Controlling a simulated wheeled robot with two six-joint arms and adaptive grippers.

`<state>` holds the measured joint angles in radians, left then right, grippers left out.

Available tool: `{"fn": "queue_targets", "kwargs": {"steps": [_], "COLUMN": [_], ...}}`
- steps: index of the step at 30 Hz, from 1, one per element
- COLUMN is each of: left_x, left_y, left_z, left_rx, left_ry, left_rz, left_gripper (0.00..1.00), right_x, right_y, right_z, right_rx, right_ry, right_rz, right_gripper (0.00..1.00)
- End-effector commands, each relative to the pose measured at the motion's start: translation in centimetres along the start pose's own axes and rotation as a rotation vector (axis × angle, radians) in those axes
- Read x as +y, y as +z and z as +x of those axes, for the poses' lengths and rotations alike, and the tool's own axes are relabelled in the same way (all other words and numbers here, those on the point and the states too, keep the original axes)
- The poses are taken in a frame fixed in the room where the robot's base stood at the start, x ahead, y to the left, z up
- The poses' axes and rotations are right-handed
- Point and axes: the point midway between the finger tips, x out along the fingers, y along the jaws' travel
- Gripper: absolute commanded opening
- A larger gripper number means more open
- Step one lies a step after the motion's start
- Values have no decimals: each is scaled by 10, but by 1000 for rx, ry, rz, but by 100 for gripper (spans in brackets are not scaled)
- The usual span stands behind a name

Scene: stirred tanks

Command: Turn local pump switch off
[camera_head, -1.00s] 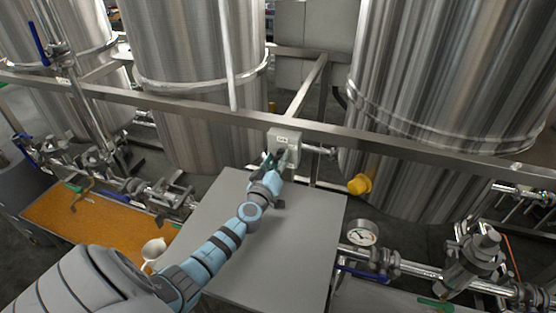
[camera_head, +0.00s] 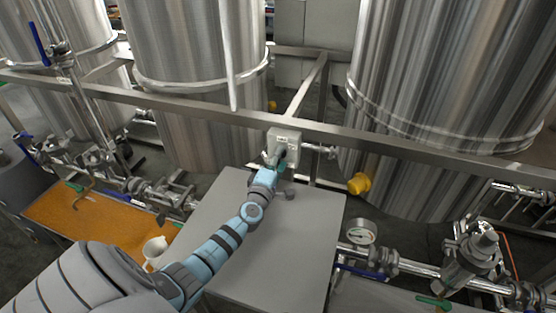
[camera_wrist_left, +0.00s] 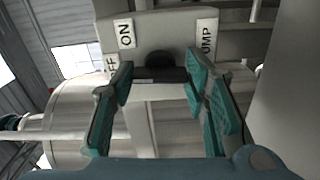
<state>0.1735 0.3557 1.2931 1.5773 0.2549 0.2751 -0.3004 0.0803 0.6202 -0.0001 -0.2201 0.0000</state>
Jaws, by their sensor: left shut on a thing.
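The pump switch box (camera_head: 284,136) is a light grey box on the steel frame rail, between the two larger tanks. In the left wrist view its face (camera_wrist_left: 180,32) shows labels ON, PUMP and a partly covered OFF. A black switch knob (camera_wrist_left: 159,60) with a dark bar-shaped handle sits on the face. My left gripper (camera_head: 279,160) is at the box, and its teal fingers (camera_wrist_left: 160,76) are on both sides of the handle, shut on it. The fingers hide part of the OFF label. Which label the knob points at cannot be told.
A steel rail (camera_head: 205,112) runs across in front of the tanks. A grey tabletop (camera_head: 310,222) lies below the box. A yellow cap (camera_head: 359,183) and a pressure gauge (camera_head: 361,232) are to the right. A white jug (camera_head: 154,247) stands at the left.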

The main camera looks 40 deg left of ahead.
Motion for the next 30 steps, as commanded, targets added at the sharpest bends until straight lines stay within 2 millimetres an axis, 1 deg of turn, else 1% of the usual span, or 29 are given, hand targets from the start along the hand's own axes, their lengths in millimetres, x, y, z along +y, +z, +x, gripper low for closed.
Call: {"fn": "queue_targets", "kwargs": {"steps": [9,22,23,24,26,30], "left_x": [-2,-2,-2,-2,-2,-1], "left_y": [0,0,0,0,0,0], "left_z": [-1,-1,-1,-1,-1,0], "left_rx": [0,0,0,0,0,0], "left_ry": [-4,-5,-5,-4,-4,-2], "left_rz": [-88,-98,-98,-98,-97,-96], "left_gripper": [14,14,46,53,62,62], "right_x": [0,0,0,0,0,0], "right_y": [0,0,0,0,0,0], "right_z": [0,0,0,0,0,0], "right_rx": [0,0,1,1,0,0], "right_ry": [0,0,0,0,0,0], "right_rz": [0,0,0,0,0,0], "right_gripper": [40,40,40,40,40,40]}}
